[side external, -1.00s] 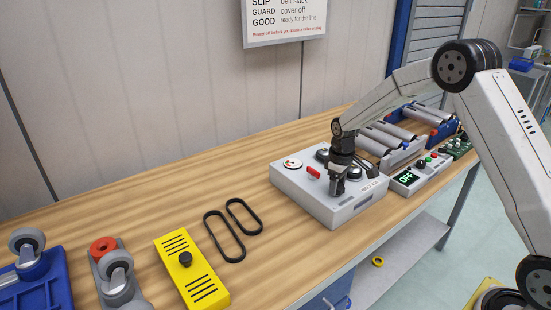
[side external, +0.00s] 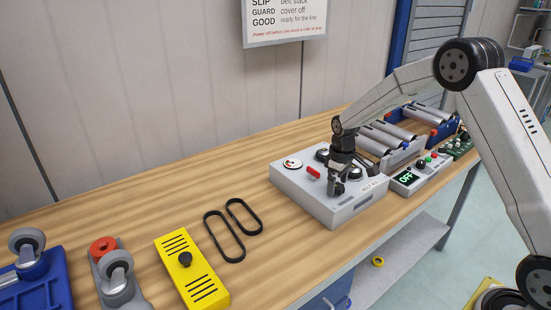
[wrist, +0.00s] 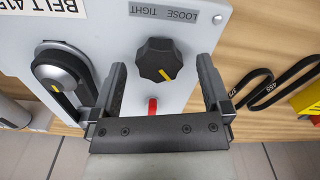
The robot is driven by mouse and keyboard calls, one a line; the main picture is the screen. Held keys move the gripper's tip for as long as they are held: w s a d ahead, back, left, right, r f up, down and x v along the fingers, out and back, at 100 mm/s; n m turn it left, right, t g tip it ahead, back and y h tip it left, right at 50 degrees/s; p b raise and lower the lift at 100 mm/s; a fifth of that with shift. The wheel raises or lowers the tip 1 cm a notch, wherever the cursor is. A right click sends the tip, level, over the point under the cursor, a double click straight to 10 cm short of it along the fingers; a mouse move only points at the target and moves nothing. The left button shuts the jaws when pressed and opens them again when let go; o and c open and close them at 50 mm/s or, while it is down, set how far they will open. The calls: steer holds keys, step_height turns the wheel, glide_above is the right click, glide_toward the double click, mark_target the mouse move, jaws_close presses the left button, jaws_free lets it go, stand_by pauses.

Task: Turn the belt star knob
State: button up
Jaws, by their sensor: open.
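The black star knob (wrist: 155,60) with a yellow pointer line sits on the grey belt unit (side external: 290,183), beside a label reading LOOSE and TIGHT. In the wrist view the label appears upside down, and the pointer slants toward the lower right. My gripper (wrist: 161,64) is open, one finger on each side of the knob, with gaps visible on both sides.
A red lever (side external: 313,173) stands on the unit; a belt pulley (wrist: 60,75) is beside the knob. Two black belts (side external: 224,236) and a yellow cover (side external: 190,268) lie left. A control box (side external: 408,178) reading OFF and a roller tote (side external: 395,153) stand right.

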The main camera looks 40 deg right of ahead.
mark_target(338, 186)
steer(key=shift+r, duration=3.65)
steer(key=s+a+f+m+t, duration=0.1)
steer(key=s+a, duration=0.4)
steer(key=s, duration=0.5)
steer(key=s+a+f+m+t, duration=0.1)
steer(key=s+a, duration=0.5)
steer(key=s, duration=0.5)
steer(key=shift+m+t, duration=0.3)
steer(key=shift+m, duration=0.1)
steer(key=shift+w, duration=0.1)
